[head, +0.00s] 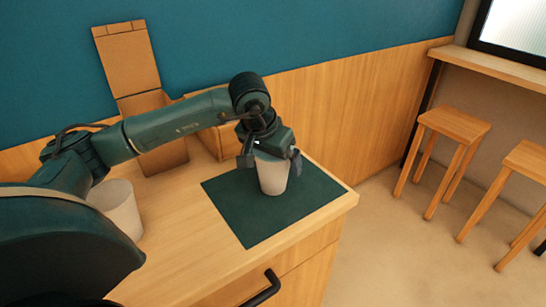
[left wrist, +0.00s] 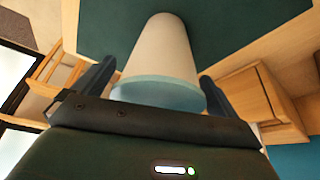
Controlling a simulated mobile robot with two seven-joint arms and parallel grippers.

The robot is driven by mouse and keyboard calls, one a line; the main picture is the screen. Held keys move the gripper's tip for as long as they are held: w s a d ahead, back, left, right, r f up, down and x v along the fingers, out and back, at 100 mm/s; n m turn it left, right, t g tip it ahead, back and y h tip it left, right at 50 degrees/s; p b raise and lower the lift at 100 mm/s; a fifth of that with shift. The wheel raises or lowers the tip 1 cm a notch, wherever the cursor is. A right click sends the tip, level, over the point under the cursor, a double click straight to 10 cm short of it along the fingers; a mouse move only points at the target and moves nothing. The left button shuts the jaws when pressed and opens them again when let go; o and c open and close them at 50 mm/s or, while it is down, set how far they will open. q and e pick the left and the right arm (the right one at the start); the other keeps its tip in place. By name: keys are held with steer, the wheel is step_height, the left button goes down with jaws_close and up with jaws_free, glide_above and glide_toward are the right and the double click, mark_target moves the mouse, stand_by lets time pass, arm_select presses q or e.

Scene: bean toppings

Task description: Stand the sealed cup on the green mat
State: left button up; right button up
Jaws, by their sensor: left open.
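The sealed cup (head: 272,174) is pale grey and stands upright on the dark green mat (head: 236,205), near the mat's back right part. In the left wrist view the cup (left wrist: 162,52) shows a light blue-green lid (left wrist: 160,93) at its near end. My left gripper (head: 268,155) is above the cup, with its fingers spread on either side of the cup's upper part. In the left wrist view a gap shows between each finger and the cup. My right gripper is not in view.
A second pale container (head: 118,208) stands at the left of the wooden counter (head: 185,240), partly behind my arm. An open cardboard-coloured box (head: 162,150) stands at the back. Two stools (head: 452,135) are on the floor to the right. The mat's front half is clear.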

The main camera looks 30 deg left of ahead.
arm_select(q)
steer(key=v, duration=1.2)
steer(key=shift+f, duration=0.1)
